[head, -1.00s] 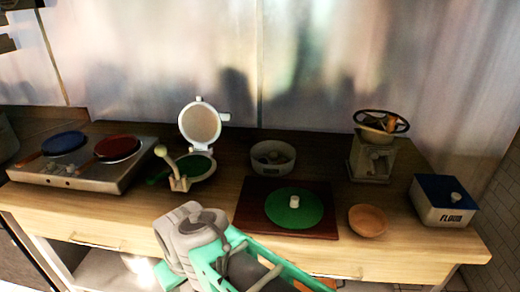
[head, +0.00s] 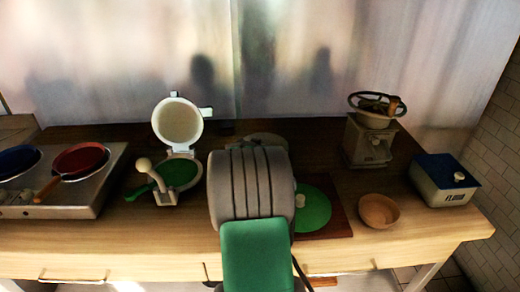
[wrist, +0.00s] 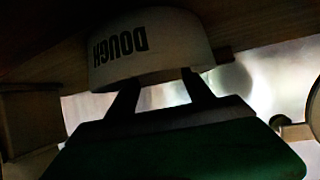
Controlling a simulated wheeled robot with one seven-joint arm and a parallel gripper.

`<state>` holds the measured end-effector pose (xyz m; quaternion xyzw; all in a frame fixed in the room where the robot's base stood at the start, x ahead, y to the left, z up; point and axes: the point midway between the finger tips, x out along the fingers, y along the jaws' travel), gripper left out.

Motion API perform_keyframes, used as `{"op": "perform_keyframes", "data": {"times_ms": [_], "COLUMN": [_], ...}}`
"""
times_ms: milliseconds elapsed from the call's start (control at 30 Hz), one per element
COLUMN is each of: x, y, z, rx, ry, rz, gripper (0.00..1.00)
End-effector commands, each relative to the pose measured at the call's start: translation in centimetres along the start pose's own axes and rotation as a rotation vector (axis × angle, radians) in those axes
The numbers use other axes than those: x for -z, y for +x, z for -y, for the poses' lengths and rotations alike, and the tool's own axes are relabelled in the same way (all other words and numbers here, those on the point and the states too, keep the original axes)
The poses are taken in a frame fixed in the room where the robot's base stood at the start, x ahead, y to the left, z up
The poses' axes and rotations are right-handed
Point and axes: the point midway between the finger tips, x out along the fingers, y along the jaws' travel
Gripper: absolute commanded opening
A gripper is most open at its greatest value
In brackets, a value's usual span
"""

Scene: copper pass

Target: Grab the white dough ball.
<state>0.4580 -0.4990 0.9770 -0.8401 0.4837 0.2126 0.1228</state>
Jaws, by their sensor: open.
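A white round bowl marked DOUGH (wrist: 150,48) shows upside down in the wrist view, straight beyond my fingertips. Its inside is hidden there, and I cannot see a dough ball in it. My gripper (wrist: 161,77) is open, its two dark fingers apart with nothing seen between them. In the head view my arm covers the gripper and most of the bowl, leaving only its back rim (head: 262,137) showing.
A press with a raised round lid (head: 178,122) stands left of my arm. A stove (head: 80,200) with pans is at far left. A grinder (head: 368,140), an empty-looking clay bowl (head: 379,210) and a blue-lidded flour box (head: 445,180) stand at right.

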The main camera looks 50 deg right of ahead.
Motion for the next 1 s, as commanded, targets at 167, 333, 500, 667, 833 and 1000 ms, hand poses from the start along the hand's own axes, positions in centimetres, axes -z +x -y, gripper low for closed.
{"op": "perform_keyframes", "data": {"times_ms": [167,333,500,667,833,1000], "x": [0.1,0.5,0.4,0.3,0.3,0.3], "y": [2.4,5.0,7.1,7.3,7.2,7.2], "z": [-0.1,-0.4,-0.3,-0.3,-0.4,-0.4], "rx": [-0.001,-0.002,-0.001,-0.001,-0.001,-0.001], "ry": [0.000,0.000,0.001,0.001,0.001,0.001], "rz": [0.004,0.004,0.002,0.002,0.002,0.002], "gripper": [0.60,0.60,0.60,0.60,0.51,0.37]}}
